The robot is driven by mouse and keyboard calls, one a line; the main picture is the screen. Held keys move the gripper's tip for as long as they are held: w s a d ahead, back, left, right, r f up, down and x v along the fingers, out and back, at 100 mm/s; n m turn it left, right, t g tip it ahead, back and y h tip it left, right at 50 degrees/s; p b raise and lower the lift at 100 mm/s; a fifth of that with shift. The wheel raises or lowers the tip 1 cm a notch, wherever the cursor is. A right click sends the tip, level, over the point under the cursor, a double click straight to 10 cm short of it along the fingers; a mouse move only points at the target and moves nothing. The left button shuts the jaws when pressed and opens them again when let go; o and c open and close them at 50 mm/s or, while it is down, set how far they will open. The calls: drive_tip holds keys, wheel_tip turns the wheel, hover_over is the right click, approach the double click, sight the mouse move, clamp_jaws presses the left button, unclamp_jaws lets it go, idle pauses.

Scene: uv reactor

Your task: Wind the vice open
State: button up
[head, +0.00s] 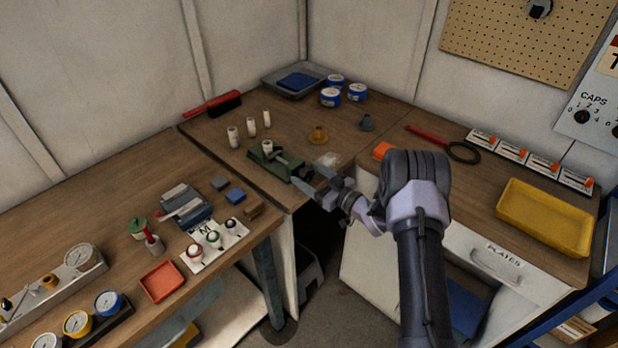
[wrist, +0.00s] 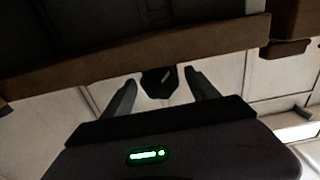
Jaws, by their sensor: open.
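The green vice (head: 266,158) stands on the wooden bench near its front corner, with a pale cylinder (head: 267,146) upright at its jaws. My gripper (head: 311,183) is just right of the vice's near end, at the bench edge, its fingers pointing at it. In the wrist view the two fingers (wrist: 160,82) are apart, with a dark, many-sided piece (wrist: 158,84) showing between their tips. It may be the vice's handle end; I cannot tell whether the fingers touch it. Nothing is visibly held. The vice's handle is mostly hidden in the head view.
Several pale cylinders (head: 252,127) stand behind the vice. A yellow tray (head: 543,218) lies on the right bench. The bench edge (wrist: 130,60) spans the wrist view. Floor space opens below my gripper.

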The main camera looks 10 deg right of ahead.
drive_tip(key=c, duration=1.4)
drive_tip(key=n+b, duration=0.4)
drive_tip(key=shift+a+f, duration=0.1)
drive_tip(key=shift+f, duration=0.05)
drive_tip(key=shift+o, duration=0.2)
drive_tip(key=shift+n+b, duration=1.35)
drive_tip(key=shift+n, duration=0.45)
drive_tip(key=shift+s, duration=0.1)
